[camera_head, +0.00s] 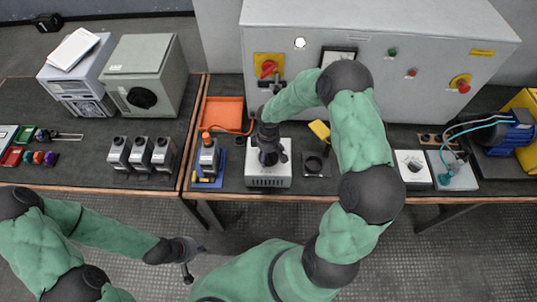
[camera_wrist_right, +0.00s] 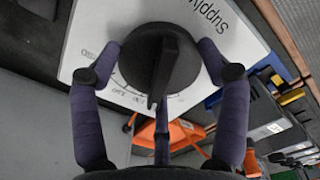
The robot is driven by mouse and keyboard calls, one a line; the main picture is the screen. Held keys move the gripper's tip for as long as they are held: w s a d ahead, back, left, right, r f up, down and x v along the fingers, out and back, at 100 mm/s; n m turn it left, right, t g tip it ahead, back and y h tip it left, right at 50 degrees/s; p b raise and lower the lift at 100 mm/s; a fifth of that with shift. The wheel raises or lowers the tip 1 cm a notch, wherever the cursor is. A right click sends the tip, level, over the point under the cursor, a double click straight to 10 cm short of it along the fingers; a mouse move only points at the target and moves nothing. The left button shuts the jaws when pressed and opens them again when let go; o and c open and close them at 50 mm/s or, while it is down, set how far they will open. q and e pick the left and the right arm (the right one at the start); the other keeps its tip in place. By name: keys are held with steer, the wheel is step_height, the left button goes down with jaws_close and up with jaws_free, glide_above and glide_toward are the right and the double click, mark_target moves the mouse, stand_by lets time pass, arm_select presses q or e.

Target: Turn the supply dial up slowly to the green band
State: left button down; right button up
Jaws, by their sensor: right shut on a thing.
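The white supply unit (camera_head: 262,183) stands on the bench in the head view, with slots in its front. In the right wrist view, its white face (camera_wrist_right: 222,55) carries the word "Supply", printed scale marks and a black dial knob (camera_wrist_right: 160,62). The knob's pointer faces down toward the scale. My right gripper (camera_head: 268,148) is over the unit, with its fingers (camera_wrist_right: 165,68) on both sides of the knob, shut on it. The green band cannot be made out. My left gripper (camera_head: 190,262) hangs empty in front of the bench, with its fingers apart.
A grey cabinet (camera_head: 440,60) with a red switch (camera_head: 268,68) stands behind. An orange tray (camera_head: 222,112) and a blue-based device (camera_head: 208,160) are left of the unit. A white-faced meter (camera_head: 410,165) stands right. My right arm hides part of the bench.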

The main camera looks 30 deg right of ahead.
steer(key=m+b, duration=0.2)
steer(key=shift+f+m, duration=0.15)
steer(key=shift+m, duration=0.25)
steer(key=shift+m+b, duration=0.5)
steer(key=shift+m, duration=0.4)
steer(key=o, duration=1.1)
steer(key=shift+o, duration=0.2)
step_height(320, 180, up, 12)
stand_by(0.8)
